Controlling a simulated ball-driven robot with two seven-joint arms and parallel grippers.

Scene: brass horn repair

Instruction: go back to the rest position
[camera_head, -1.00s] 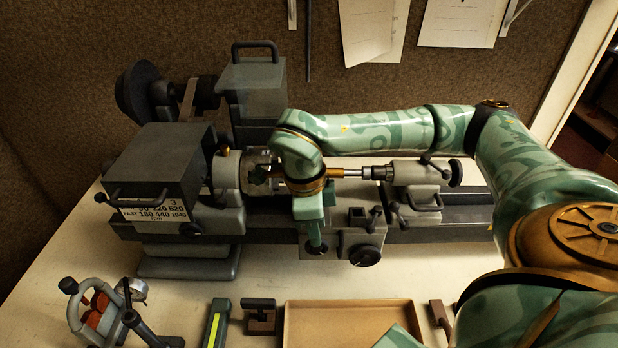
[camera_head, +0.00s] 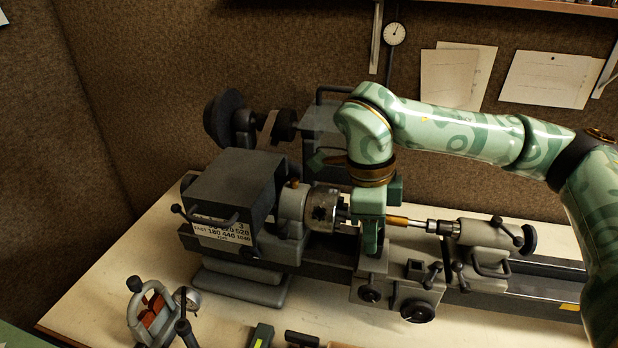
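My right gripper (camera_head: 370,238) points down above the lathe's carriage, between the chuck (camera_head: 322,208) and the tailstock (camera_head: 490,236). One green finger shows in front of the lathe's axis. The other finger is not clearly visible, so I cannot tell whether the gripper is open or what it may hold. My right arm reaches in from the right, with its wrist above the chuck's right side. An orange-brown rod (camera_head: 400,221) lies along the axis between the gripper and the tailstock's silver spindle, its left part hidden by the gripper. My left gripper is not in view.
The lathe's dark grey headstock (camera_head: 232,185) stands left of the chuck. A bench stand with red pads (camera_head: 152,312) is at the lower left, beside a round dial. The bare bench top (camera_head: 110,275) is clear farther left. A wall gauge (camera_head: 395,34) hangs behind.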

